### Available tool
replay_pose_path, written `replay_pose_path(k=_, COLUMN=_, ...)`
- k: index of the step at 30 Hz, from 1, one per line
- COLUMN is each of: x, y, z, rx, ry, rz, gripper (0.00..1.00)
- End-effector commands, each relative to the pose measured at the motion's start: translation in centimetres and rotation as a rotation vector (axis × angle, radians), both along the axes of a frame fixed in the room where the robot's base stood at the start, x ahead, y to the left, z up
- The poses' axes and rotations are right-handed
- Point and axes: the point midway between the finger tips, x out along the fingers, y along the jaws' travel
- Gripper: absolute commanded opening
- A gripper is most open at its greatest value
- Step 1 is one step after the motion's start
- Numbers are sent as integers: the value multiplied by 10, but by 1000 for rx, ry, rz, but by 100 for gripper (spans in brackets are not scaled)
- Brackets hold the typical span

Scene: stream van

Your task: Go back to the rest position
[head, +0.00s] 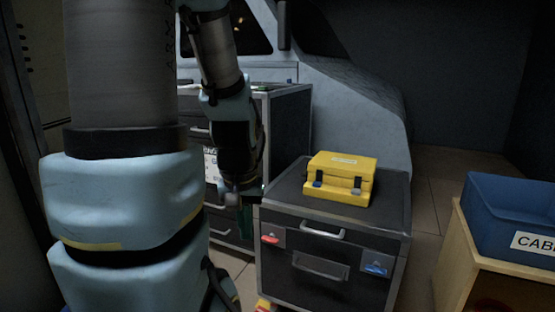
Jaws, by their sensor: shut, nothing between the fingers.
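My arm reaches down from the top left in the head view, with large pale-blue links filling the left side. My gripper (243,194) points down at the left of a black equipment case. It is shut and empty, and its fingertips are small and dark in this view. It appears close to the case's left edge in the picture; I cannot tell the exact gap.
A yellow box (342,176) with a label and dark latches sits on the black case (330,268). A blue bin (510,222) labelled "CAB..." stands on a wooden stand (477,270) at the right. A drawer cabinet (288,122) is behind. Tiled floor (445,175) shows between.

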Motion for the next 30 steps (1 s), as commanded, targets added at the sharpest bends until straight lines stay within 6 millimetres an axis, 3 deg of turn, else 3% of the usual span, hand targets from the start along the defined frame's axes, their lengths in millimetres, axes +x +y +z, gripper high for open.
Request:
replay_pose_path(k=1, x=0, y=0, z=29, rx=0, ry=0, rz=0, gripper=0)
replay_pose_path(k=21, x=0, y=0, z=209, rx=0, ry=0, rz=1, gripper=0)
replay_pose_path(k=27, x=0, y=0, z=248, rx=0, ry=0, rz=1, gripper=0)
replay_pose_path(k=30, x=0, y=0, z=257, rx=0, ry=0, rz=1, gripper=0)
